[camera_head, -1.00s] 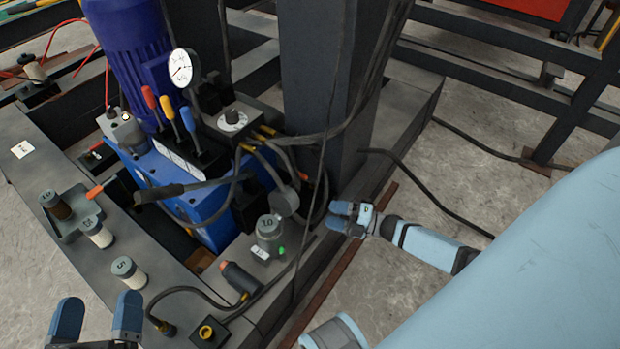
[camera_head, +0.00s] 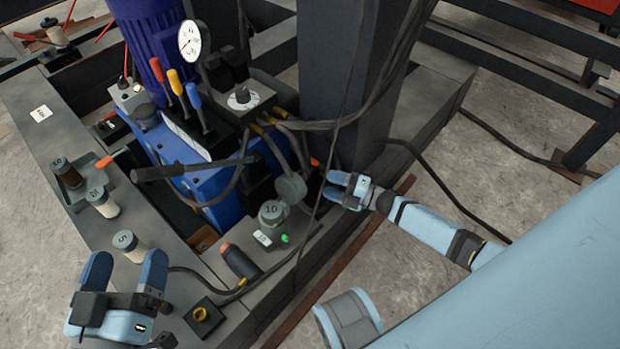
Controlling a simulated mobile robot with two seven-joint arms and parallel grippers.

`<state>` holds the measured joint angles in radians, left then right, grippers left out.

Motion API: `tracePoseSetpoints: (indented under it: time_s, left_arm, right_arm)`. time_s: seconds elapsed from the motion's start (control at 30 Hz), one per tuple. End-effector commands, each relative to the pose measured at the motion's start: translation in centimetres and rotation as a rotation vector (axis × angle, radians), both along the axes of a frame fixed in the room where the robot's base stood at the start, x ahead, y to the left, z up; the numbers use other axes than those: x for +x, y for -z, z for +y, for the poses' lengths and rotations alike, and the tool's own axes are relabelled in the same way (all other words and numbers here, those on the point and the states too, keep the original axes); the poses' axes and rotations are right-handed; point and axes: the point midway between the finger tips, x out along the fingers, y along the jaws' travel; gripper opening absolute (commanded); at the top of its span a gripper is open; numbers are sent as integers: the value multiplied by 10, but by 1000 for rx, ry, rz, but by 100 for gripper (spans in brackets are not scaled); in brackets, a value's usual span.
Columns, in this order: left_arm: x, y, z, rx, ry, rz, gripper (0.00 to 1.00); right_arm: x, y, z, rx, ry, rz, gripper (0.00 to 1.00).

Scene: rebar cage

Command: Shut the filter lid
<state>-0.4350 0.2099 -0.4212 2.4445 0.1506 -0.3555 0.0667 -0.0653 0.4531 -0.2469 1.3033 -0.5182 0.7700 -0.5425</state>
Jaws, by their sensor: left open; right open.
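The filter housing (camera_head: 264,238) is a small grey body beside the blue power unit, with a round element marked 10 (camera_head: 272,212) showing in its top. A dark grey round disc, which looks like the filter lid (camera_head: 290,188), stands tilted up just behind and right of it, not over the opening. My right gripper (camera_head: 338,188) is open and empty, its fingertips a short way right of the lid, with a gap between. My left gripper (camera_head: 125,268) is open and empty at the lower left, below the white cylinder marked 5 (camera_head: 128,244).
A holder (camera_head: 78,196) with labelled cylinders sits on the left beam. A black hand lever (camera_head: 190,170) and hoses cross in front of the blue unit (camera_head: 215,205). A dark column (camera_head: 335,80) stands behind the lid. An orange-tipped cylinder (camera_head: 240,262) lies near the housing.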

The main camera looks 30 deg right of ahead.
Motion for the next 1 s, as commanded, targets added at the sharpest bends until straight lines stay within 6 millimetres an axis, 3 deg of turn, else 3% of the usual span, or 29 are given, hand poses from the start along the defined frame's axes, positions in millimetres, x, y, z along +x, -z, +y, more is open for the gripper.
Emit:
tracePoseSetpoints:
  time_s: [0.1,0.3,0.77,1.0]
  left_arm:
    - [0,11,-1,14,8,22,88]
    - [0,21,-2,29,20,54,88]
    - [0,25,-2,38,26,72,88]
    - [0,25,-2,41,26,71,88]
  right_arm:
    - [20,0,17,1,-1,-2,58]
    - [43,-2,37,0,0,0,58]
    - [52,-4,46,-1,0,1,58]
    - [52,-4,46,-1,0,1,5]
